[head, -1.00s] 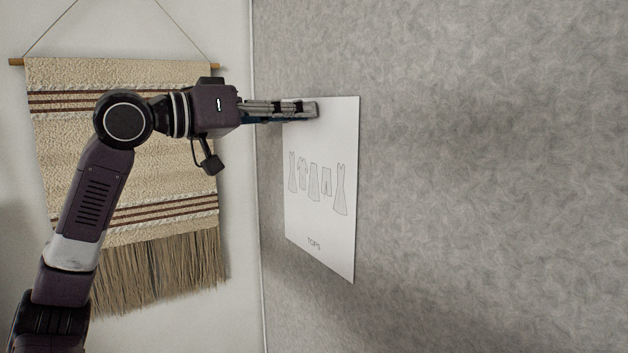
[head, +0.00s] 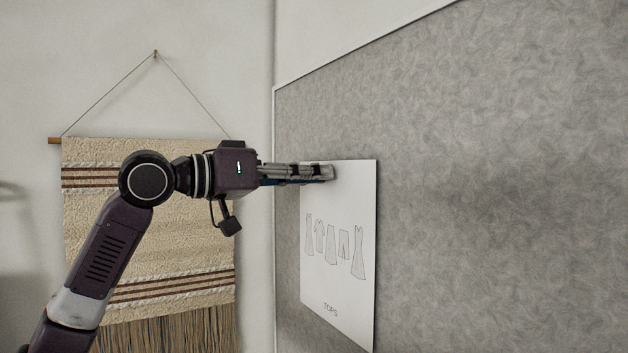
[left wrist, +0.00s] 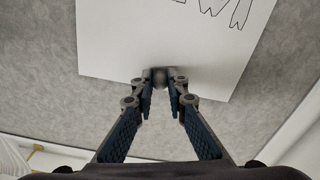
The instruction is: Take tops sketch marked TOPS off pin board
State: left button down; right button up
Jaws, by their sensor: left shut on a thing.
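The tops sketch (head: 338,270) is a white sheet with outline drawings of several garments and the word TOPS near its lower edge. It hangs upright at the pin board (head: 470,190); I cannot tell whether it touches the board. My left gripper (head: 325,173) reaches in from the left and is shut at the sheet's top edge. The left wrist view shows the sheet (left wrist: 170,35) with the fingertips (left wrist: 160,80) closed together at its edge, around a small blurred grey thing. The fingertips hide that part of the edge. My right gripper is not in view.
A woven wall hanging (head: 150,240) with a fringe hangs on a cord on the white wall behind my left arm. The pin board's pale frame (head: 360,45) runs along its top. The board right of the sheet is bare.

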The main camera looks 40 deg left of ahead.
pick_arm(q)
jog(key=d+r+b+v, duration=0.1)
jog(key=b+v, duration=0.5)
jog(key=v, duration=1.3)
jog(key=shift+s+d+r+b, duration=0.25)
jog(key=shift+s+r+b, duration=0.1)
jog(key=shift+s, duration=0.15)
jog(key=v, duration=1)
